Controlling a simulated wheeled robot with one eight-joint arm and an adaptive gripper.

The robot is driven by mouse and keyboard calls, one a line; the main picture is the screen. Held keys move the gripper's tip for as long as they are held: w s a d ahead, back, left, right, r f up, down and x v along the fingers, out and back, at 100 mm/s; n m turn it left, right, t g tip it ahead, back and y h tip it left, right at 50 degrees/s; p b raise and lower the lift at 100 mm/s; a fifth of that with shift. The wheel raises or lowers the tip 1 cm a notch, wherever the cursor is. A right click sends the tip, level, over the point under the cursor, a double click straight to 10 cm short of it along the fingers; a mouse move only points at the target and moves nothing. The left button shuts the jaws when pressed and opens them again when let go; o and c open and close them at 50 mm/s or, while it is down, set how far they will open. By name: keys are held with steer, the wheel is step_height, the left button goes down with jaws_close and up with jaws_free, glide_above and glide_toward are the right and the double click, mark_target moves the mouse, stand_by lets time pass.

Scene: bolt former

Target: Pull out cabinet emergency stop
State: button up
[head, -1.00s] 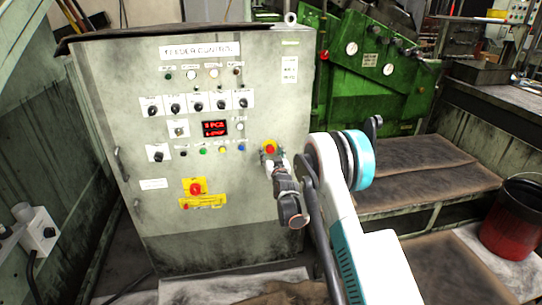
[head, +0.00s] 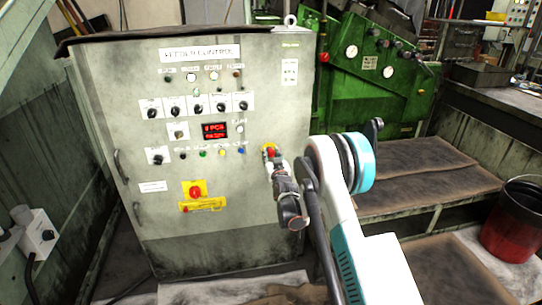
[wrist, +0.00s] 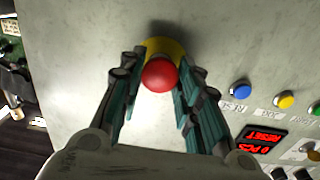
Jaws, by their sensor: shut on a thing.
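The cabinet emergency stop, a red round button on a yellow base, is on the right side of the grey control cabinet's front (head: 150,225). In the wrist view the red button (wrist: 160,76) sits between the two teal-padded fingers, in front of its yellow base (wrist: 166,47). My gripper (wrist: 160,70) is shut on the button. In the head view my gripper (head: 275,166) reaches the panel from the lower right and partly covers the emergency stop (head: 269,151). The exact finger contact is hard to see.
A red display (head: 214,130) shows lit text; in the wrist view the display (wrist: 264,140) seems to read "0 PCS RESET". A blue button (wrist: 243,90) and a yellow button (wrist: 285,101) lie right of the fingers. A red switch (head: 195,191) on yellow is lower left.

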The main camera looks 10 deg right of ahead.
steer(key=o, duration=1.2)
steer(key=shift+s, duration=0.1)
steer(key=s, duration=1.2)
